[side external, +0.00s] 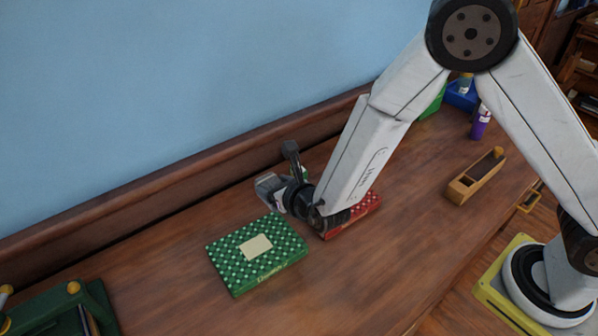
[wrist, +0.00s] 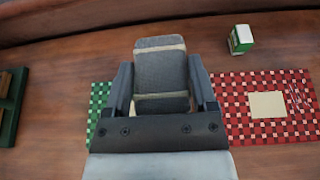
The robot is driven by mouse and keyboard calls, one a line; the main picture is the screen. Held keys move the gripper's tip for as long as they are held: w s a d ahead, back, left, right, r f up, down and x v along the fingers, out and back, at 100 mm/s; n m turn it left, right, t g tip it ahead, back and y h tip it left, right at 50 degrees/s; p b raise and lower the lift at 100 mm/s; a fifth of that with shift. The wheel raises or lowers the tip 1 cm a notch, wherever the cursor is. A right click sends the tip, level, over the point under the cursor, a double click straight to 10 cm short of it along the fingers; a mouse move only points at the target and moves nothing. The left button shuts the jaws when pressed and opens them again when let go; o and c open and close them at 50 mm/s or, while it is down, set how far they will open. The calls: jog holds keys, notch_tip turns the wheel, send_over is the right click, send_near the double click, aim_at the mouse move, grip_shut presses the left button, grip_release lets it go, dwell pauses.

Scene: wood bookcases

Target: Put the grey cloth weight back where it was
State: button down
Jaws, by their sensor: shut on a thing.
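The grey cloth weight (wrist: 161,72) is a padded grey block with pale bands, held between the two fingers of my gripper (wrist: 162,88) in the wrist view. In the side external view the grey weight (side external: 268,187) shows at the end of my gripper (side external: 285,192), above the wooden top near the back ledge. My gripper is shut on it. A green checked box (side external: 257,252) lies flat in front of and below the weight. A red checked box (side external: 350,215) lies to its right, partly hidden by my arm; in the wrist view it shows as a red checked box (wrist: 268,107).
A small green and white block (wrist: 240,39) stands behind the red box. A dark green rack (side external: 62,312) is at the front left. A wooden plane-like tool (side external: 476,177), a purple bottle (side external: 480,122) and a blue bin (side external: 461,96) are at the right. Bare wood lies between.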

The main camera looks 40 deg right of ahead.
jog(key=shift+w, duration=0.1)
jog(key=shift+w+a+f, duration=0.7)
jog(key=shift+w+f, duration=0.8)
jog(key=shift+w, duration=0.65)
jog(key=shift+w+a+f, duration=0.65)
jog(key=shift+w+f, duration=0.9)
jog(key=shift+w, duration=0.55)
jog(key=shift+w+a+f, duration=0.7)
jog(key=shift+w+f, duration=0.8)
jog(key=shift+w, duration=0.65)
jog(key=shift+f, duration=0.1)
jog(key=shift+w+f, duration=0.15)
jog(key=shift+f, duration=0.1)
jog(key=shift+a+f, duration=0.1)
jog(key=shift+f, duration=1.4)
jog(key=shift+f, duration=0.15)
